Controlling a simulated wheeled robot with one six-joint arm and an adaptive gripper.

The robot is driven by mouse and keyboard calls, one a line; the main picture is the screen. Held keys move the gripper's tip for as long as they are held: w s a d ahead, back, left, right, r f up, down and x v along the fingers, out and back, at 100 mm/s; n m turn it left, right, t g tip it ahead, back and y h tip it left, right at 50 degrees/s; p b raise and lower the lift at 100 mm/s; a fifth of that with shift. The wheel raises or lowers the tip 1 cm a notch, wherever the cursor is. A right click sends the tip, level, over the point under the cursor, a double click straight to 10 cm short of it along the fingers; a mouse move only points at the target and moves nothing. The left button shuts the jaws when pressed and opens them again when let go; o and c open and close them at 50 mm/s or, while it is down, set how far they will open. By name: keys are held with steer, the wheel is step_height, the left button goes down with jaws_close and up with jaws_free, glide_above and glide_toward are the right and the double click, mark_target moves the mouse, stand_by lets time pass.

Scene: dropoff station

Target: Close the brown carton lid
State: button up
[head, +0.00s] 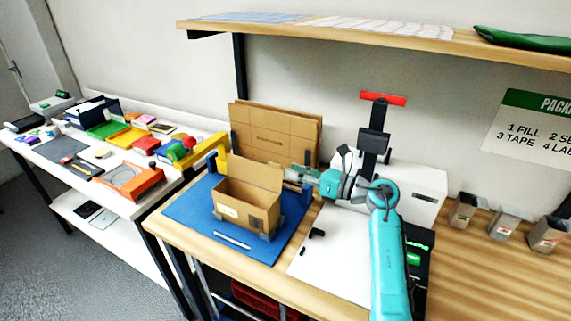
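The brown carton (240,213) sits on a blue mat (188,211) on the wooden bench. Its top is open, and its lid (254,173) stands up along the back edge. My gripper (290,180) is at the right end of the raised lid, close to it or just behind it. The fingers are small and partly hidden, so I cannot tell whether they touch the lid or are open or shut. My teal arm reaches in from the right front.
Flat brown cardboard sheets (275,130) stand behind the carton. A white stick (232,241) lies on the mat's front. A white box (420,185) is behind my arm. A shelf (400,38) hangs above. A side table (60,172) at left holds trays.

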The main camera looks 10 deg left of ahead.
mark_target(274, 166)
steer(key=shift+x, duration=3.4)
jaws_close()
